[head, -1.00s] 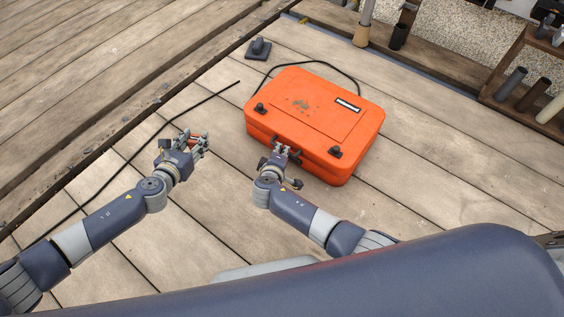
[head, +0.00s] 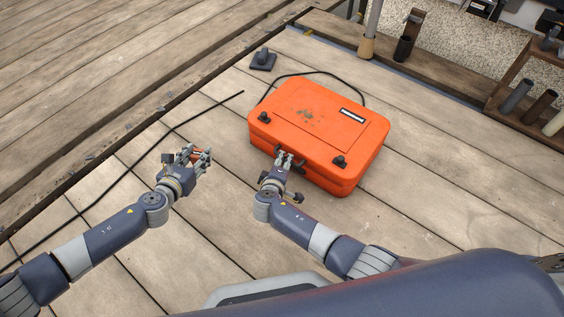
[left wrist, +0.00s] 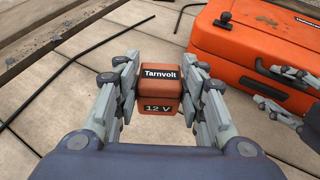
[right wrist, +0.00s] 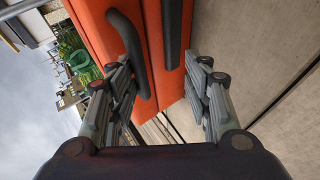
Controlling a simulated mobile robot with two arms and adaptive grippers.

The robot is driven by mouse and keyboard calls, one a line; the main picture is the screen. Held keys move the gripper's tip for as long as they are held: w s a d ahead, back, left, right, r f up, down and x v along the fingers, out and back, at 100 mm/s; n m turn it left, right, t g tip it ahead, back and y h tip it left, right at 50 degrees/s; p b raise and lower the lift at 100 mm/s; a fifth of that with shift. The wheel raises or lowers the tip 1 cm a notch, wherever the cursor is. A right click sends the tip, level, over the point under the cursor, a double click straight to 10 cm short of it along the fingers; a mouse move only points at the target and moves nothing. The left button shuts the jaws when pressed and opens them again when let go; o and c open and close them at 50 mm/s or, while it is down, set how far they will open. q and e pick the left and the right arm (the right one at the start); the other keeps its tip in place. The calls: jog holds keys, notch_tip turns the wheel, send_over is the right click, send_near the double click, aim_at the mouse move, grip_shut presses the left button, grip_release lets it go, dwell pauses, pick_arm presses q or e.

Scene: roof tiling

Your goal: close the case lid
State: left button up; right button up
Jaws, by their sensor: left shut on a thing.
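The orange case (head: 300,155) lies on the planks with its lid (head: 318,115) down on the body. Two black latches (head: 340,160) show at the lid's front edge. My right gripper (head: 290,160) is at the case's front side, by the middle. In the right wrist view its fingers are apart, with the black handle (right wrist: 130,50) by the left finger and part of the case between them; I cannot tell whether they touch. My left gripper (head: 201,156) is shut on an orange 12 V battery (left wrist: 159,82) marked Tarnvolt, held left of the case.
A black cable (head: 150,140) runs along the planks at the left, and another curves behind the case. A small black block (head: 263,60) sits behind the case. A wooden rack with tubes (head: 518,97) stands at the right. The planks right of the case are clear.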

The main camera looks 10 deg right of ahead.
jog(key=shift+s+d+f, duration=0.1)
jog(key=shift+s+f, duration=0.3)
jog(key=shift+f, duration=0.05)
jog(key=shift+r, duration=0.25)
notch_tip(320, 180, up, 10)
jog(key=shift+w+r, duration=0.25)
jog(key=shift+w, duration=0.1)
dwell(0.3)
